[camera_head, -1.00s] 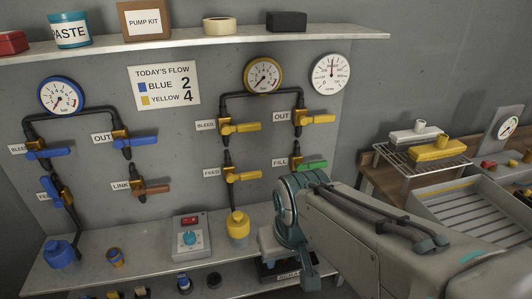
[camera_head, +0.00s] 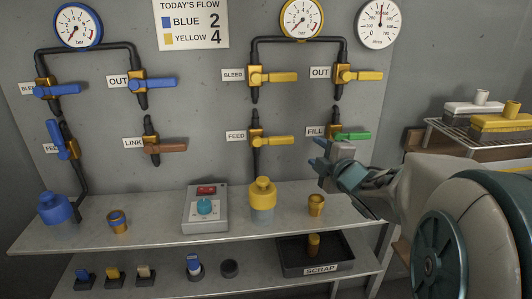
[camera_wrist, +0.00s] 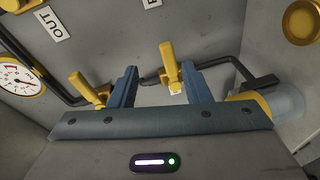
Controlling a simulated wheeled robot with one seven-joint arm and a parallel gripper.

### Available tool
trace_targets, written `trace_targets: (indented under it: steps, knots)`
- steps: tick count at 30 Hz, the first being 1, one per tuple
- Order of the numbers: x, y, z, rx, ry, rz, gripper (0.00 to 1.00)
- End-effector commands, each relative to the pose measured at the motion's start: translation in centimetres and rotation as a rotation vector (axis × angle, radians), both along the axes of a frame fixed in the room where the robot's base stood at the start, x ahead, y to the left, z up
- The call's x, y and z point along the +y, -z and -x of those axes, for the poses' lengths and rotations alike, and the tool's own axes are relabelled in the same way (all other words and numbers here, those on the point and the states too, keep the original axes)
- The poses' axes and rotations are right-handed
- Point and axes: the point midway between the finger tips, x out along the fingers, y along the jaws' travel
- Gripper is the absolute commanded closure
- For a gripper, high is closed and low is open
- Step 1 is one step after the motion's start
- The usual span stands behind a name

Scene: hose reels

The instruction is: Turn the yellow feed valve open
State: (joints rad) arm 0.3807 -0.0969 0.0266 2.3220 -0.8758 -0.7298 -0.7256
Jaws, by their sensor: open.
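The yellow feed valve (camera_head: 262,142) is on the panel beside the FEED label (camera_head: 236,136). Its yellow handle points right, across the vertical black pipe. The yellow container (camera_head: 263,195) stands below it. My gripper (camera_head: 317,154) is open and empty, right of the feed handle and in front of the FILL valve area. In the wrist view my gripper (camera_wrist: 160,85) has its two blue fingers apart, with a yellow handle (camera_wrist: 169,60), seemingly the feed valve's, showing between them. The fingers seem not to touch it. The depth between them is hard to judge.
The green FILL handle (camera_head: 350,136) is close behind my gripper. Yellow BLEED (camera_head: 272,77) and OUT (camera_head: 360,76) handles are above. A control box (camera_head: 206,208) and a yellow cup (camera_head: 316,205) stand on the shelf below. The space left of my gripper looks clear.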

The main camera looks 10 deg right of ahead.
Motion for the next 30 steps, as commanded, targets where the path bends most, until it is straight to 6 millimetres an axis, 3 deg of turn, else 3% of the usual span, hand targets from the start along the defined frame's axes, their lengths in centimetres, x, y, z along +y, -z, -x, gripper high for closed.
trace_targets:
  steps: [1,3,13,30]
  knots:
    - [0.2,1.7,-0.2,-0.036,-0.049,0.037,0.56]
    - [0.7,2.1,-0.2,-0.084,-0.113,0.08,0.56]
    - [2.1,2.4,-0.9,-0.166,-0.22,0.145,0.56]
    - [6.3,2.4,-11.0,-0.164,-0.218,0.142,0.56]
